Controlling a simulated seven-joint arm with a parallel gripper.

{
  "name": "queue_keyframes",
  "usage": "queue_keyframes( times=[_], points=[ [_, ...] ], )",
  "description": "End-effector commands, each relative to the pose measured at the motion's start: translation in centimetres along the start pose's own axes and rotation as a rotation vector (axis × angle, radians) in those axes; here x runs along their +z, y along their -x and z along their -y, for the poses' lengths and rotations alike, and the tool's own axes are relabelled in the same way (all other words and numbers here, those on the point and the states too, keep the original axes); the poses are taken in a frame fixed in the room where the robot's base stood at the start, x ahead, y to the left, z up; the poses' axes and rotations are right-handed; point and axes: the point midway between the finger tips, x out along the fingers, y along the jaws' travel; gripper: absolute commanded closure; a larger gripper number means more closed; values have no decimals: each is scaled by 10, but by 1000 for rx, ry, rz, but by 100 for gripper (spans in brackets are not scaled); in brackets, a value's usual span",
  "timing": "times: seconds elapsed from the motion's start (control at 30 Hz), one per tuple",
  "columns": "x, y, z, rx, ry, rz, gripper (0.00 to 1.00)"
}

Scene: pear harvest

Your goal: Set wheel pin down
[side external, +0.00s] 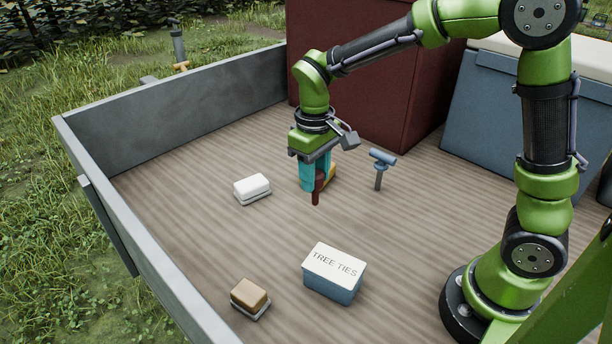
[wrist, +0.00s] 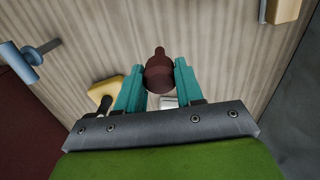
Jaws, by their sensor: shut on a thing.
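My gripper (side external: 318,178), with teal fingers, is shut on a dark red pin (side external: 317,188), which I take to be the wheel pin. The pin hangs upright below the fingers, low over the ribbed wooden bed (side external: 220,262); I cannot tell whether its tip touches. In the wrist view the pin (wrist: 160,74) sits between both fingertips (wrist: 159,80), its narrow end pointing up the picture. A blue T-shaped piece (side external: 381,160) stands upright on the bed to the right of my gripper.
A white block on a grey base (side external: 252,188) lies to the left. A tan block on a grey base (side external: 249,298) and a TREE TIES box (side external: 334,284) stand nearer the camera. A dark red bin (side external: 352,88) and a blue-grey chest (side external: 480,105) stand behind. Grey walls (side external: 185,125) edge the bed.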

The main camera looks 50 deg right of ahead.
Motion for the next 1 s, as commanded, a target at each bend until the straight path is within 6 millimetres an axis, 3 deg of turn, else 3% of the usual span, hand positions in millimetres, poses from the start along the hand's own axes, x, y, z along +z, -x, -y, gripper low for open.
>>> queue_keyframes(
  times=[0.03, 0.2, 0.33, 0.47, 0.73, 1.0],
  points=[
    [-12, -2, 21, 2, 9, 3, 95],
    [-46, 0, 81, 4, -75, -6, 95],
    [-62, 6, 108, -2, -184, -18, 95],
    [-69, 14, 112, -11, -291, -27, 95],
    [-68, -31, 111, -8, -324, -18, 95],
    [-69, -62, 111, -8, -322, -19, 95]
  ],
)
